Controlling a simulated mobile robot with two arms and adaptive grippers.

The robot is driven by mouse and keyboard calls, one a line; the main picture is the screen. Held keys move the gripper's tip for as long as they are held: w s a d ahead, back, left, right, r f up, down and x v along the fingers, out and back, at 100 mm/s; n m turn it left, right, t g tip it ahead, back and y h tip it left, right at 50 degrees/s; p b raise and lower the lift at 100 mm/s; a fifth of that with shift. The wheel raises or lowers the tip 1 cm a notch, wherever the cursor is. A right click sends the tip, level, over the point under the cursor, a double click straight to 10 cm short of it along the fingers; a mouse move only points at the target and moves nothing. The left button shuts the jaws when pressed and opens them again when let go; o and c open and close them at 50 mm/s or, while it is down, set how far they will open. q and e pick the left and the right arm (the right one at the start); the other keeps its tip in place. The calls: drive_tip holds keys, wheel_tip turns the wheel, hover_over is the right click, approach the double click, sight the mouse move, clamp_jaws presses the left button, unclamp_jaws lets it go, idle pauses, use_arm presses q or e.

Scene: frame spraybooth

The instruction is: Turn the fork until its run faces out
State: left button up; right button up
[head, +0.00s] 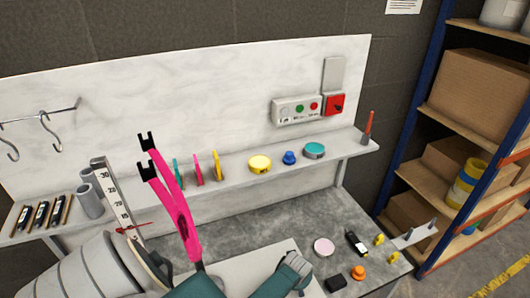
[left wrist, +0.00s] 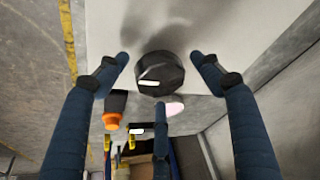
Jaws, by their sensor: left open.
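The pink fork (head: 186,212) stands upright and slightly tilted in the head view, its two prongs ending in black tips at the top. A dark mark shows on its lower stem; I cannot tell if it is the run. My left gripper (head: 245,284) is open, low in front of the fork, whose foot is hidden behind it. In the left wrist view the three spread fingers of the left gripper (left wrist: 160,72) surround a black faceted knob (left wrist: 160,74) with a white mark, apart from it. The fork does not show there. My right gripper is not in view.
A scale post (head: 118,205) stands left of the fork.

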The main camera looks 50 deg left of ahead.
use_arm(q)
drive_tip(key=n+b, duration=0.1)
drive_tip(key=n, duration=0.1)
drive_tip(key=shift+w+d+f+n+y+b, duration=0.15)
drive_tip(key=shift+f+n+y+b, duration=0.15)
drive_tip(key=shift+y+b, duration=0.1)
drive_tip(key=w+v, duration=0.1)
drive_tip(key=v, duration=1.1)
drive_tip(key=s+d+r+m+h, duration=0.1)
drive_tip(key=s+d+r+m, duration=0.25)
drive_tip(key=s, duration=0.45)
drive_tip(key=s+d+r+m+h, duration=0.15)
drive_tip(key=s+m, duration=0.25)
drive_tip(key=s, duration=0.4)
drive_tip(key=s+d+f+m+g+b, duration=0.1)
drive_tip(key=s+f, duration=0.3)
drive_tip(key=f, duration=0.9)
drive_tip(key=s+d+f+m+b, duration=0.1)
drive_tip(key=s+f, duration=0.3)
drive_tip(key=f, duration=0.9)
drive_tip(key=shift+s+d+m+g, duration=0.25)
drive_tip(key=shift+d+m+g, duration=0.15)
drive_tip(key=shift+d, duration=0.25)
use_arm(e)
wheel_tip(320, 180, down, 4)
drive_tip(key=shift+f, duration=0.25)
use_arm(q)
drive_tip(key=shift+f+h, duration=0.1)
drive_tip(key=shift+h, duration=0.15)
